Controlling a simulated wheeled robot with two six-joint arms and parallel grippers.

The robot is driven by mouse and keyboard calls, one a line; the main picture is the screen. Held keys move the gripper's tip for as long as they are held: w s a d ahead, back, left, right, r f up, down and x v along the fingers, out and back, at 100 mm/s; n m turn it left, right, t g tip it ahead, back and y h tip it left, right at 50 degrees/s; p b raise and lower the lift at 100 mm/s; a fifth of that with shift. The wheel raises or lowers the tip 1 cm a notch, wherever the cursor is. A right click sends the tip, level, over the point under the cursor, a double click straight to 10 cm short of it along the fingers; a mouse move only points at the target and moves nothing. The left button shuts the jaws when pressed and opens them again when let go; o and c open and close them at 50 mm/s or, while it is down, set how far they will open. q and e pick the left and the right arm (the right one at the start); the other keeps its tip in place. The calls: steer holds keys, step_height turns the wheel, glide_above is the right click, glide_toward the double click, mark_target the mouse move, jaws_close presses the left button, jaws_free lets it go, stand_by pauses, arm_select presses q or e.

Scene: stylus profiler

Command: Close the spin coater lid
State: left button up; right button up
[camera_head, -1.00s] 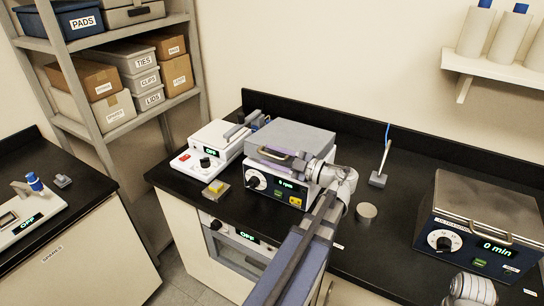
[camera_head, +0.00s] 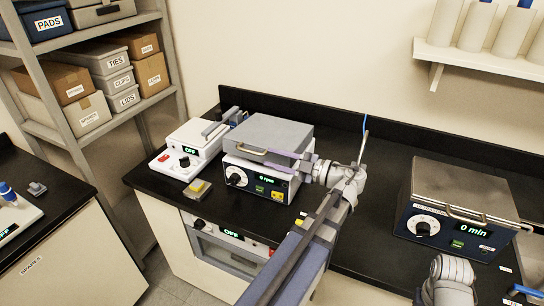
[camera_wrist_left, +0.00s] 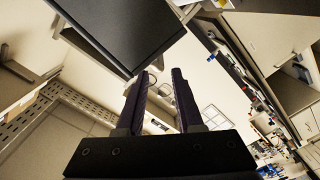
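The spin coater (camera_head: 258,180) is a white box with a dark front panel, a knob and a "0 rpm" display. Its grey lid (camera_head: 272,131) lies about level over the box; I cannot tell whether it is fully seated. A handle (camera_head: 252,151) is on the lid's front edge. My left gripper (camera_head: 305,163) is at the lid's front right corner, right of the handle. In the left wrist view its two fingers (camera_wrist_left: 159,76) are apart with nothing held between them. A dark flat panel (camera_wrist_left: 130,30), perhaps the lid, is close ahead of them. My right gripper is out of view.
A small yellow-topped block (camera_head: 197,188) lies in front. A "0 min" box (camera_head: 458,205) stands at the right. Black bench top (camera_head: 385,185) is clear between.

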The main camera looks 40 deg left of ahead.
arm_select(q)
steer(key=r+m+h+p, duration=0.1)
steer(key=r+p, duration=0.1)
steer(key=p, duration=0.2)
steer(key=r+m+t+h+p, duration=0.1)
steer(key=r+p, duration=0.1)
steer(key=p, duration=0.3)
steer(key=a+r+m+h+p, duration=0.1)
steer(key=r+m+p, duration=0.1)
steer(key=r+p, duration=0.1)
steer(key=shift+s+r+p, duration=0.1)
steer(key=shift+s+p, duration=0.3)
steer(key=shift+p, duration=0.3)
jaws_close()
step_height(320, 180, up, 8)
steer(key=d+m+t+h+p, duration=0.2)
steer(key=m+h+p, duration=0.3)
steer(key=p, duration=1.1)
steer(key=shift+f, duration=0.25)
steer(key=shift+w+f, duration=0.1)
